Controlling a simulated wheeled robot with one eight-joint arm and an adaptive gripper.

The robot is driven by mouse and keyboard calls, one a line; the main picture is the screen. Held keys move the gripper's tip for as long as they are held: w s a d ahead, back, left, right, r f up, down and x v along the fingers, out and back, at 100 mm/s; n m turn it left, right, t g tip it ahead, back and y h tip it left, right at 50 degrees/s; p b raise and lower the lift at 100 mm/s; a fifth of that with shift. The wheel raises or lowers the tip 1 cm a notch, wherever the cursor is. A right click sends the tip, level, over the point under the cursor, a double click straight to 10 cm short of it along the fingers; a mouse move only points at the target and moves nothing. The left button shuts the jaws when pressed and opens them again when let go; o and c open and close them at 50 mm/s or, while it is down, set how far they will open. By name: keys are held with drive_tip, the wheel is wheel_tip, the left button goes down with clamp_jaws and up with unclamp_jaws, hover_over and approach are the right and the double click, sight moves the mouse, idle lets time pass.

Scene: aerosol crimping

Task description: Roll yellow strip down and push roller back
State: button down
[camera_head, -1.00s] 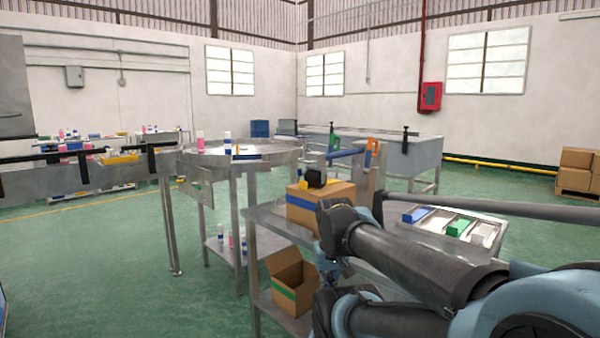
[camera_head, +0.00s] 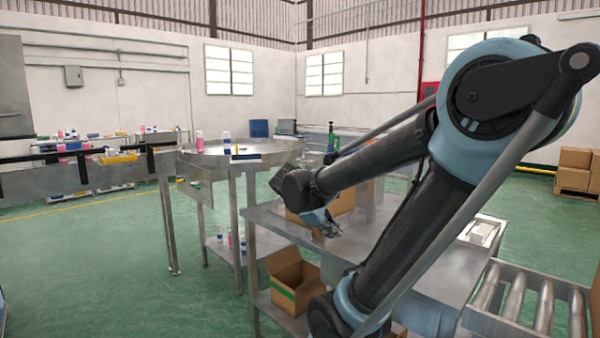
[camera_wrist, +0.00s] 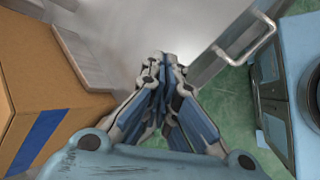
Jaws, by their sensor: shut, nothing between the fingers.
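My gripper (camera_head: 330,232) is low over the steel table, beside the cardboard box (camera_head: 345,203), with my arm crossing in front of the box. In the wrist view my gripper (camera_wrist: 163,62) is shut with its fingers together and nothing between them. The box also shows in the wrist view (camera_wrist: 55,70), at the left of the fingers and apart from them. A blue strip (camera_wrist: 36,140) runs down its side. No yellow strip or roller shows on the box; its top is largely hidden behind my arm in the head view.
The steel table (camera_head: 290,232) has a bare front left corner. An open carton (camera_head: 290,285) stands on its lower shelf. A roller conveyor (camera_head: 515,300) is at the lower right. A round steel table (camera_head: 225,160) with bottles stands behind at the left. A metal handle (camera_wrist: 245,45) lies right of the fingers.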

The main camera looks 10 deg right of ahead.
drive_tip(key=w+a+r+n+t+h, duration=0.25)
drive_tip(key=w+r+n, duration=0.2)
drive_tip(key=w, duration=0.25)
drive_tip(key=n+t+h, duration=0.5)
drive_tip(key=n, duration=0.3)
approach(308, 167)
drive_tip(key=x, duration=0.6)
drive_tip(key=shift+w+a+r, duration=0.1)
drive_tip(key=shift+w+a, duration=0.05)
drive_tip(key=shift+x, duration=2.1)
